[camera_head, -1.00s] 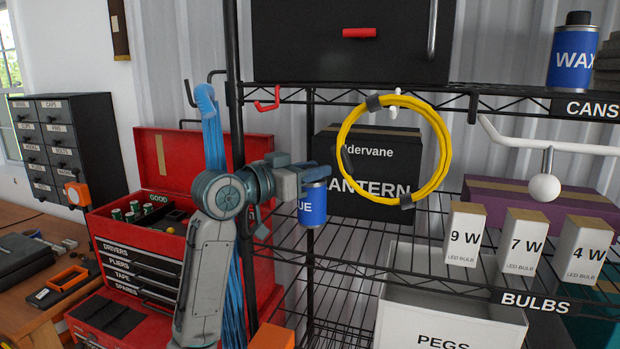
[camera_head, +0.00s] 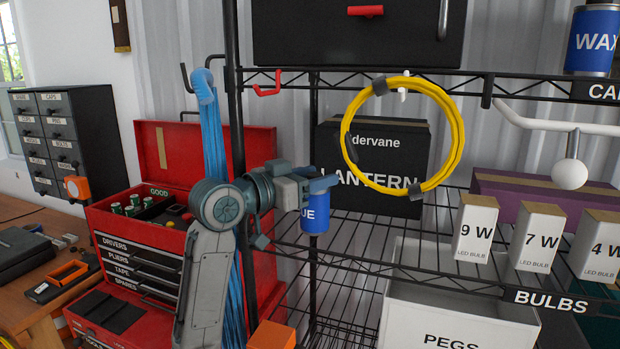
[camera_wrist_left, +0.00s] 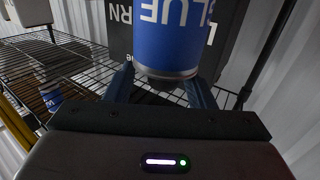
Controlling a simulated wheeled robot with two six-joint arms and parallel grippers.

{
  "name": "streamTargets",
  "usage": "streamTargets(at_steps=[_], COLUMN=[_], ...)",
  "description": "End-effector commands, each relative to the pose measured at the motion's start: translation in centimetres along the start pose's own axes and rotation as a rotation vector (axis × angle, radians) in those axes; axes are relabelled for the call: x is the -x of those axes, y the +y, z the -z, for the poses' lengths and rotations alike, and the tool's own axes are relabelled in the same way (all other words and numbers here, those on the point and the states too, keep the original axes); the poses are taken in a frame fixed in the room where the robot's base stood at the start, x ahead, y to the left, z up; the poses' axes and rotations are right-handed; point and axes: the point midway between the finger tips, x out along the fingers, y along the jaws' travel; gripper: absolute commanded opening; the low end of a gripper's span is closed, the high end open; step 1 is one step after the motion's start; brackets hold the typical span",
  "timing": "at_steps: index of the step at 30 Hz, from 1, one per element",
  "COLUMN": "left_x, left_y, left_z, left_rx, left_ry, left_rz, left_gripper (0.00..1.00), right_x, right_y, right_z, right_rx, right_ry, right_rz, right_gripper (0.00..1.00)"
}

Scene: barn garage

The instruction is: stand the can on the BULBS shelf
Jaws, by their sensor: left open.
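A blue can (camera_head: 315,216), lettered in white with "UE" showing, is upright near the dark rack post in the head view. My left gripper (camera_head: 318,185) is at its top, coming from the left. In the left wrist view, the two fingers (camera_wrist_left: 160,90) lie on either side of one end of the blue can (camera_wrist_left: 175,40). The jaws are open; I cannot tell whether they touch the can or what is under it. The BULBS shelf (camera_head: 350,257) is a black wire shelf with its label at the right. My right gripper is not in view.
White bulb boxes (camera_head: 475,230) stand on the shelf's right part; its left part shows bare wire. A black lantern box (camera_head: 345,200) stands behind. A yellow cable coil (camera_head: 458,150) hangs in front. A blue WAX can (camera_head: 592,42) is on the shelf above. A red toolbox (camera_head: 262,160) is left.

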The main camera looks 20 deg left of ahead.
Motion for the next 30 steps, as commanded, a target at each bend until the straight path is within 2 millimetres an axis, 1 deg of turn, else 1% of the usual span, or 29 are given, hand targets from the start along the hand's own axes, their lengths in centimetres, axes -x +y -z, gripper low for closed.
streamTargets(at_steps=[5, 11, 15, 21, 27, 30], left_x=[1.0, 4.1, 6.4, 9.1, 11.0, 11.6], left_y=[-0.1, -0.1, -0.1, -0.1, -0.1, -0.1], left_z=[-0.2, -0.3, -0.4, -0.3, -0.2, -0.1], left_rx=[-0.003, -0.007, -0.008, -0.007, -0.005, -0.002], left_ry=[0.001, 0.002, 0.001, 0.0, 0.001, 0.001], left_rz=[0.001, 0.004, 0.004, 0.004, 0.002, 0.001], left_gripper=[0.49, 0.49, 0.49, 0.49, 0.49, 0.49], right_x=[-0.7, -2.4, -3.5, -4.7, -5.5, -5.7], right_y=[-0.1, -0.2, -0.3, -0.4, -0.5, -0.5], right_z=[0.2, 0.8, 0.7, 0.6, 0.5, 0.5], right_rx=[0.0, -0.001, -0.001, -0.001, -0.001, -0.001], right_ry=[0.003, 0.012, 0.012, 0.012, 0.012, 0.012], right_rz=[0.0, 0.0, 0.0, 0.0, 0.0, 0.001], right_gripper=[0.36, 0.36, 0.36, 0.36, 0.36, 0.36])
